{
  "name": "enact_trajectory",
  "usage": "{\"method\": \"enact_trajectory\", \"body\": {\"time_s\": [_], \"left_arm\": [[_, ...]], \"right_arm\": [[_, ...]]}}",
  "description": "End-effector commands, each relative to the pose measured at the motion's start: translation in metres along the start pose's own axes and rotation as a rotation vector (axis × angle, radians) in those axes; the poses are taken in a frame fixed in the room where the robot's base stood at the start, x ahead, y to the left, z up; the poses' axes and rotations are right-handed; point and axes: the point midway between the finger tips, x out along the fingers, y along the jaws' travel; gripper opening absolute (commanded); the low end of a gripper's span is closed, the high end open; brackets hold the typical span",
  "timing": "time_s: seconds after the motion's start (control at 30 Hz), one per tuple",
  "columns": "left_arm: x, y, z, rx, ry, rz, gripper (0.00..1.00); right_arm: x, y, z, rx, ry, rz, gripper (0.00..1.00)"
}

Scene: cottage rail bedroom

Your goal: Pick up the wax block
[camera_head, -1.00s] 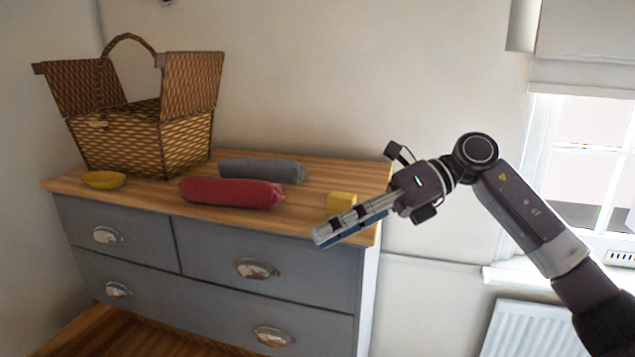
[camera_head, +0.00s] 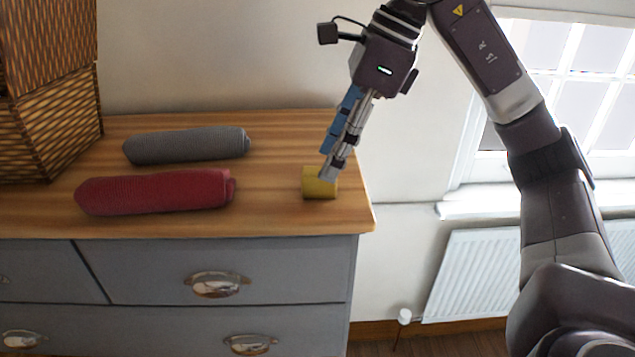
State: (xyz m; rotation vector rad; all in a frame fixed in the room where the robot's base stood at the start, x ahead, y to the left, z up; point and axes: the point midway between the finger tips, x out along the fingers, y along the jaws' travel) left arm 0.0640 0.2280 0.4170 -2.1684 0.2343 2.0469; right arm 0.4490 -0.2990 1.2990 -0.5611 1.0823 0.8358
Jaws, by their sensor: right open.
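The wax block (camera_head: 317,187) is a small yellow block on the wooden top of the dresser, near its right end. My right gripper (camera_head: 330,164) is open and points down at the block from above and behind. Its fingertips overlap the block's upper right part in the picture. I cannot tell whether they touch it. Nothing is seen held between the fingers. My left gripper is not in view.
A red rolled cloth (camera_head: 155,191) and a grey rolled cloth (camera_head: 187,146) lie left of the block on the dresser top (camera_head: 270,213). A wicker basket (camera_head: 55,120) stands at the far left. The wall is behind; a window (camera_head: 595,85) and radiator (camera_head: 480,265) are at right.

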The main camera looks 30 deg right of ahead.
Motion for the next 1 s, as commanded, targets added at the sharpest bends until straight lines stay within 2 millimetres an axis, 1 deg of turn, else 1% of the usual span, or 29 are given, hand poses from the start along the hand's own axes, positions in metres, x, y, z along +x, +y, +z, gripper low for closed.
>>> {"method": "enact_trajectory", "body": {"time_s": [0.13, 0.2, 0.3, 0.4, 0.57, 0.73, 1.0], "left_arm": [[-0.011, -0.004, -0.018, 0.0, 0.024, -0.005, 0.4], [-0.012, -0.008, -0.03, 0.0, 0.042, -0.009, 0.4], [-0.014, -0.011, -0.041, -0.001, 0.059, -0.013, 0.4], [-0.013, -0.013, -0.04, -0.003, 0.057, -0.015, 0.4], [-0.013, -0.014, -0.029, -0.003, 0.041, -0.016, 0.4], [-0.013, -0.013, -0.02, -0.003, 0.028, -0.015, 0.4], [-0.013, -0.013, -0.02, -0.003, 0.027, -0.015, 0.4]], "right_arm": [[0.02, 0.002, 0.002, 0.001, 0.005, 0.002, 0.46], [0.032, 0.002, 0.002, 0.001, 0.004, 0.002, 0.46], [0.041, 0.002, 0.002, 0.001, 0.001, 0.002, 0.46], [0.045, 0.002, 0.002, 0.001, 0.001, 0.001, 0.46], [0.045, 0.002, 0.002, 0.001, 0.0, 0.001, 0.46], [0.045, 0.002, 0.002, 0.001, 0.0, 0.001, 0.29], [0.044, 0.002, 0.002, 0.001, -0.001, 0.001, 0.0]]}}
